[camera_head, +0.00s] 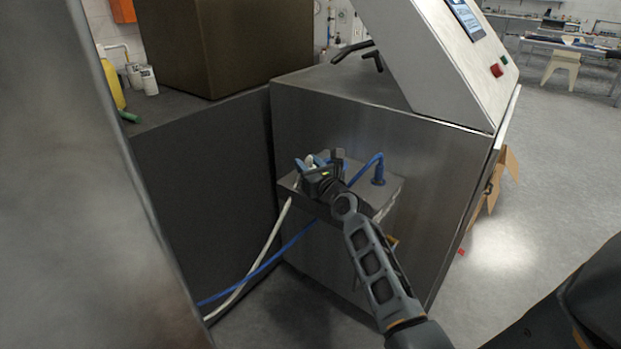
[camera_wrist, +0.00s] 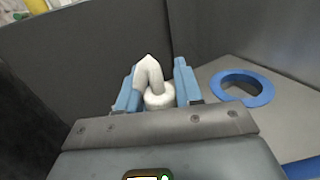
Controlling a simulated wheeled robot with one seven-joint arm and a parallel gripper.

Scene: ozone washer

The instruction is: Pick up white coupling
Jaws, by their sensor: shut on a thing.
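The white coupling (camera_wrist: 158,97) shows in the wrist view between the two blue fingers of my gripper (camera_wrist: 156,92). It has a round collar, and a bent white hose rises from it. My gripper is shut on it. In the head view my gripper (camera_head: 319,163) is over the small metal shelf (camera_head: 388,190) on the side of the steel machine. There the coupling is mostly hidden by my gripper. A white hose (camera_head: 272,236) hangs from the shelf's left end to the floor. I cannot tell whether the coupling still touches the shelf.
A blue coupling (camera_head: 378,176) with a blue hose stands on the shelf to the right of my gripper; its blue ring (camera_wrist: 243,88) shows in the wrist view. A dark panel (camera_head: 205,190) stands close on the left. The machine wall (camera_head: 430,170) rises behind. Open floor lies right.

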